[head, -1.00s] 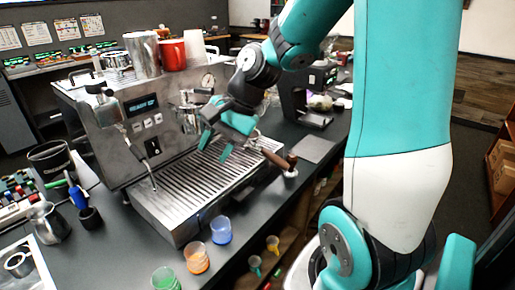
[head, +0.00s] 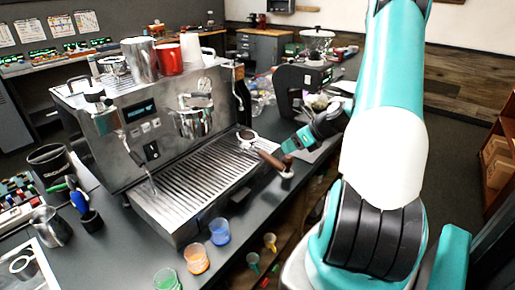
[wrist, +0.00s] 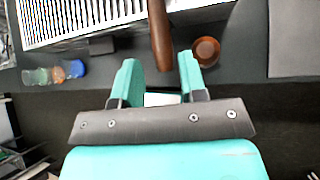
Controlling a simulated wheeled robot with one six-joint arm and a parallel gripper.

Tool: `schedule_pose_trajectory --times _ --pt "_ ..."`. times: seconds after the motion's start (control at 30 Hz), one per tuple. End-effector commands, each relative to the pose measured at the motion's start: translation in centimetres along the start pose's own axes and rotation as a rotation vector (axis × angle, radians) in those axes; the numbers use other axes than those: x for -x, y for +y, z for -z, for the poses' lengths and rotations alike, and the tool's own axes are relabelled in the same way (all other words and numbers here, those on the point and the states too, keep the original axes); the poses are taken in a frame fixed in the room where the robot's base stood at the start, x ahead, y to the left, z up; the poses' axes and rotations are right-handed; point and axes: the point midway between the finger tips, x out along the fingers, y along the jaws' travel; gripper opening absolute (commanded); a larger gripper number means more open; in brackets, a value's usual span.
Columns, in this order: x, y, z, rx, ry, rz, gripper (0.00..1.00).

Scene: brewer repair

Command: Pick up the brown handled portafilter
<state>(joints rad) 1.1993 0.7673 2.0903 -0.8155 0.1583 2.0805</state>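The brown handled portafilter (head: 268,158) lies at the right end of the espresso machine's drip tray (head: 185,190), its basket on the tray and its handle sticking out toward the front right. In the wrist view its brown handle (wrist: 160,40) points down toward the space between my fingertips. My gripper (head: 287,147) is beside the handle's end. In the wrist view my gripper (wrist: 158,75) has its two teal fingers apart, with nothing clearly held between them. The handle's tip is just at or beyond the fingertips; the exact gap is hard to tell.
A tamper with a brown knob (head: 286,168) stands right of the handle, close to my right finger; it also shows in the wrist view (wrist: 206,51). Blue (head: 219,231), orange and green cups stand at the front. A grinder (head: 300,85) is behind.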

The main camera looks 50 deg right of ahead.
Motion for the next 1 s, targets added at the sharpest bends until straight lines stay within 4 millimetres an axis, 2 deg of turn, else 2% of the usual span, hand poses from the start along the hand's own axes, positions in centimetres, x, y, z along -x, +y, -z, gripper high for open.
schedule_pose_trajectory --times 0.1,0.2,0.47,0.7,0.8,1.0 --pt "-2.4 0.2 -0.1 0.001 0.003 -0.004 0.39" --pt "-3.7 0.1 -0.1 0.002 0.002 -0.002 0.39" --pt "-5.5 0.2 -0.1 0.002 0.001 -0.002 0.39" --pt "-8.8 0.2 0.1 0.004 0.002 -0.002 0.39" --pt "-9.6 0.2 0.2 0.004 0.001 0.000 0.39" --pt "-9.7 0.1 0.3 0.004 0.000 0.002 0.39"
